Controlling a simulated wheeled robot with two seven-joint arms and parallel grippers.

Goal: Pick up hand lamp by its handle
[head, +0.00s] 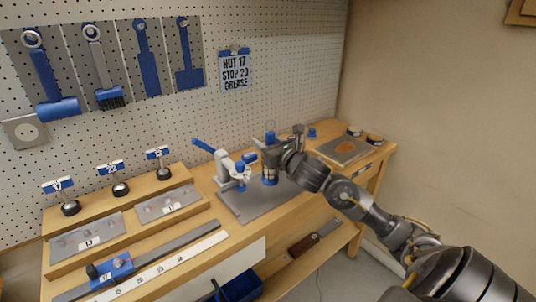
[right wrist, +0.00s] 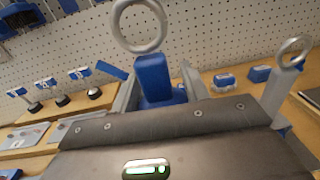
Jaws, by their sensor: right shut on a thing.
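The hand lamp (head: 270,179) has a blue and dark lower body, a blue handle and a grey ring on top. It is upright over the back right of a grey plate on the bench; I cannot tell whether its base touches the plate. My right gripper (head: 271,154) comes in from the right and is shut on the lamp's handle. In the right wrist view the blue handle (right wrist: 153,80) is between the two fingers, with the ring (right wrist: 140,26) above them. The fingers and wrist hide the lamp's lower part there. My left gripper is in neither view.
A white clamp with blue handles (head: 228,166) stands close left of the lamp. The grey plate (head: 246,208) is bare in front. A stepped wooden rack (head: 122,212) is at left. Tools (head: 45,75) hang on the pegboard. A grey panel (head: 343,150) lies at right.

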